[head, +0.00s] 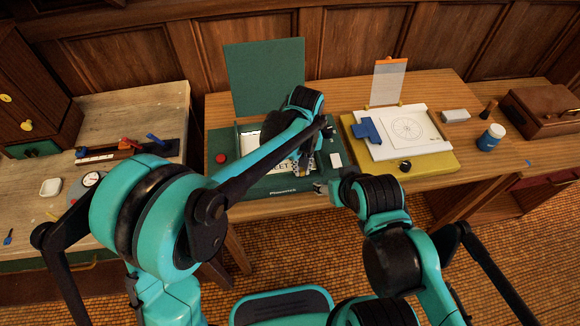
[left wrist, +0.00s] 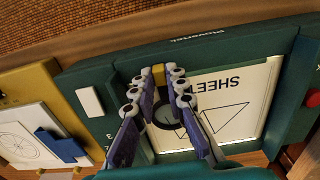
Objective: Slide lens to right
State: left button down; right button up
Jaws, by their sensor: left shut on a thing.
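A green viewer box (head: 220,180) stands on the middle desk with its lid raised at the back. A sheet marked "SHEET" (head: 252,138) lies in its lit window; it shows upside down in the left wrist view (left wrist: 240,85). My left gripper (head: 306,168) is over the right part of the window. In the left wrist view its fingers (left wrist: 166,80) are closed around a yellow part (left wrist: 158,76) of the lens, and the round dark lens (left wrist: 168,110) shows between them. In the head view my arm hides the lens. My right arm's end (head: 322,187) is near the box's front right corner; its jaws are unclear.
A yellow board (head: 440,165) with a white sheet and a blue block (head: 368,130) stands right of the box. A blue jar (head: 491,137) is farther right. A red button (head: 221,158) sits on the box's left side. The left desk holds small tools.

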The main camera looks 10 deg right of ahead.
aim_at(302, 170)
pick_arm(q)
jog(key=c, duration=1.5)
grip_release()
jog(key=shift+c, duration=0.2)
notch_tip(302, 170, up, 12)
jog(key=s+a+f+t, duration=0.1)
jog(key=s+a, duration=0.3)
jog(key=a, duration=0.6)
jog(key=s+a+f+t, duration=0.1)
jog(key=s+a+t, duration=0.2)
jog(key=a, duration=0.7)
jog(key=s+a+f+t, duration=0.1)
jog(key=s+a+t, duration=0.2)
jog(key=a, duration=0.7)
jog(key=shift+s+a+f, duration=0.25)
jog(key=shift+s, duration=0.75)
